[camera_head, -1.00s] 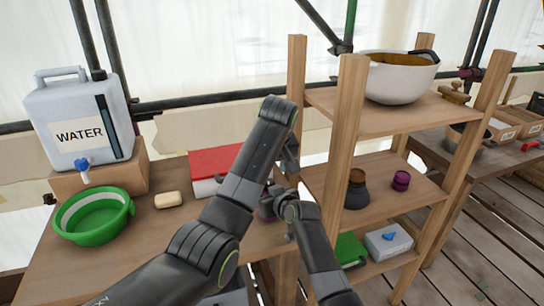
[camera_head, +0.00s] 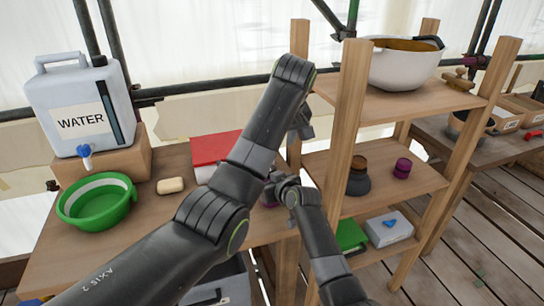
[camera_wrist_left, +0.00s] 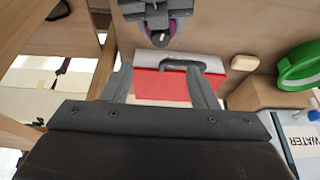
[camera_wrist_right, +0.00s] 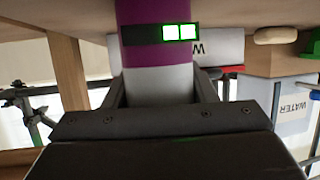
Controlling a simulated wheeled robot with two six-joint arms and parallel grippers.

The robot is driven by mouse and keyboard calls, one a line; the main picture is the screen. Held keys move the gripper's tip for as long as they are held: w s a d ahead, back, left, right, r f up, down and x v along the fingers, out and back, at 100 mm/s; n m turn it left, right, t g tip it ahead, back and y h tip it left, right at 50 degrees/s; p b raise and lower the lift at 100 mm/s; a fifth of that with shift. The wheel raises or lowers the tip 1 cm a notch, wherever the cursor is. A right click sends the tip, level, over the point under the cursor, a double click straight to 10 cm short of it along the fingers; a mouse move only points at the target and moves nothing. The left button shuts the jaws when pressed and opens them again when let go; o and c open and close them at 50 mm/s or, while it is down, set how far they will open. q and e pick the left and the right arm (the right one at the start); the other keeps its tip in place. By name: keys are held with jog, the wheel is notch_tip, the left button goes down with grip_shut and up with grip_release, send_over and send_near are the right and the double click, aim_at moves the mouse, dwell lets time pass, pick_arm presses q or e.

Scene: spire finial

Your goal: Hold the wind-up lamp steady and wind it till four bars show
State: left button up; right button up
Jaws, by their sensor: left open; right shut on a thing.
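The wind-up lamp (camera_wrist_right: 150,25) has a purple band over a pale grey body in the right wrist view. Its dark display (camera_wrist_right: 162,33) shows two lit bars, with the rest dark. My right gripper (camera_wrist_right: 155,95) is shut around the pale body. In the head view the lamp (camera_head: 268,194) is a small purple patch, mostly hidden by my arms. My left gripper (camera_wrist_left: 162,85) is open and empty, apart from the lamp. The left wrist view shows the lamp's purple edges (camera_wrist_left: 180,27) and a grey part at the top. In the head view my left gripper (camera_head: 303,126) is partly hidden behind its arm.
A red box (camera_head: 215,150) lies behind the left arm on the table. A soap bar (camera_head: 171,185), green basin (camera_head: 97,205) and water jug (camera_head: 80,110) stand left. Wooden shelves (camera_head: 395,185) with a white bowl (camera_head: 403,70) stand close on the right.

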pick_arm(q)
jog(key=x, duration=1.2)
jog(key=c, duration=1)
jog(key=shift+m, duration=0.3)
jog(key=shift+m+h, duration=0.4)
jog(key=shift+m, duration=0.9)
